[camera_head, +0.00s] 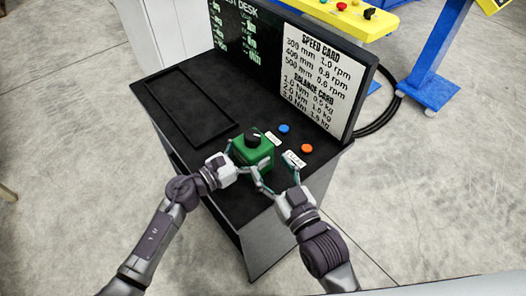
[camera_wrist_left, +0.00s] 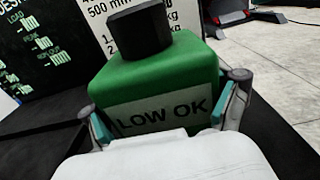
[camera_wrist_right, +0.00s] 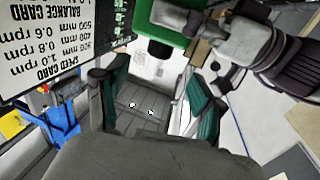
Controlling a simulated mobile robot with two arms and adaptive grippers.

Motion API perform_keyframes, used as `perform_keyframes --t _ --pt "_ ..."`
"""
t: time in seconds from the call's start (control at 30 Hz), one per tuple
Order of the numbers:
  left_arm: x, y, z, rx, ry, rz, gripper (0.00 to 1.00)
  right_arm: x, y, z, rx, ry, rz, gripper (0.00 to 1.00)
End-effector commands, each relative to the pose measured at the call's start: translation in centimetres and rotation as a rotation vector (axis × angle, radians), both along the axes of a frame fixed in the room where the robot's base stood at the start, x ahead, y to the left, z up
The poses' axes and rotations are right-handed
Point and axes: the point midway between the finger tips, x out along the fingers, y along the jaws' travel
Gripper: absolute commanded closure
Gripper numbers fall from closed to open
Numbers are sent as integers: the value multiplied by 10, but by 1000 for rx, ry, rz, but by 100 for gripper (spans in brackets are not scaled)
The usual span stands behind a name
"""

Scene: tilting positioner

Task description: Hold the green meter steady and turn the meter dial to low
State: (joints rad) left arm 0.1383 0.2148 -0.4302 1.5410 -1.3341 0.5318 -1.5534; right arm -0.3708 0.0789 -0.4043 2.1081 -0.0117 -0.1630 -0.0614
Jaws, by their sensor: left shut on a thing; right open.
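The green meter (camera_head: 256,150) is a green box with a black dial (camera_head: 252,138) on top, standing on the black desk. In the left wrist view the meter (camera_wrist_left: 155,80) has a label reading LOW OK, with the dial (camera_wrist_left: 139,32) above it. My left gripper (camera_head: 246,172) is shut on the meter, one finger on each side of it. My right gripper (camera_head: 278,172) is open and empty, to the right of the meter and apart from it. In the right wrist view the meter (camera_wrist_right: 172,22) shows at the top, beyond the open fingers (camera_wrist_right: 155,95). The dial's pointer setting is too small to read.
A blue button (camera_head: 284,129) and an orange button (camera_head: 306,148) sit on the desk right of the meter, with small white labels. An empty recessed tray (camera_head: 192,141) lies at left. An upright board with a speed card (camera_head: 318,80) closes the desk's back.

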Motion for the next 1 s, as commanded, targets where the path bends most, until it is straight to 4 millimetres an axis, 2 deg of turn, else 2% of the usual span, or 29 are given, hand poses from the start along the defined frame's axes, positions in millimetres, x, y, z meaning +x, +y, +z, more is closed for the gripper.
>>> perform_keyframes --t 0.13,0.47,0.63,0.77,0.9,1.0 --pt "0 1 -1 1 2 2 63 -11 -5 0 -1 -1 0 32" --pt "0 1 -1 1 2 2 63 -13 -6 0 -1 -1 0 32" --pt "0 1 -1 0 1 2 63 -14 4 12 109 -5 29 32" --pt "0 1 -1 1 1 2 63 -20 24 39 404 7 110 32" --pt "0 1 0 1 1 2 63 -29 41 77 874 71 231 32" --pt "0 1 0 1 1 2 63 -33 43 96 1217 149 308 32"
